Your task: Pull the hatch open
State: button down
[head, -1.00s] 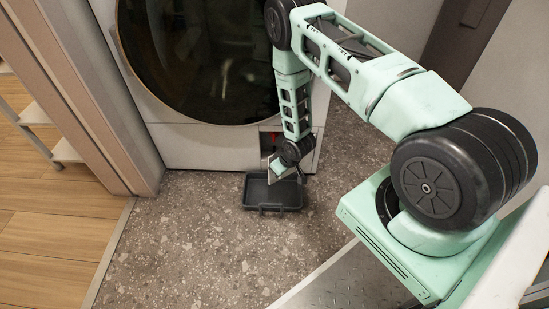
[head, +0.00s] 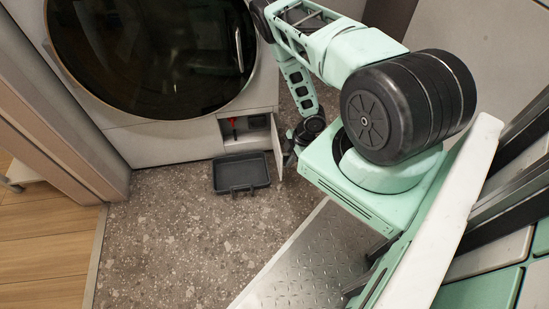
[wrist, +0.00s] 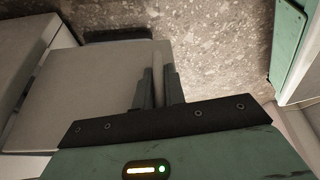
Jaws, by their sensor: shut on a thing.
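The hatch (head: 276,148) is a small pale panel at the lower right of the washer front. In the head view it stands swung out, seen nearly edge-on, at the right side of an open compartment (head: 250,134). My gripper (head: 290,155) is at its outer edge, partly hidden by my arm. In the wrist view the two dark fingers (wrist: 159,90) are shut on the edge of the hatch, and its flat grey face (wrist: 90,95) fills the left side.
The washer (head: 160,140) with its round dark door (head: 150,50) stands behind. A dark tray (head: 240,188) lies on the speckled floor before the compartment, close left of the hatch. A red part (head: 232,122) shows inside the compartment.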

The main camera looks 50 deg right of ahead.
jog(key=s+d+n+g, duration=0.2)
jog(key=d+n, duration=0.3)
jog(key=d, duration=0.4)
jog(key=shift+s+n+y, duration=0.3)
jog(key=shift+s+n, duration=0.1)
jog(key=shift+s, duration=0.05)
jog(key=shift+d, duration=0.1)
jog(key=c, duration=1.8)
grip_release()
jog(key=shift+o, duration=0.2)
jog(key=shift+w+r, duration=0.1)
jog(key=p+v, duration=0.4)
jog(key=v, duration=1.3)
jog(key=shift+r, duration=0.1)
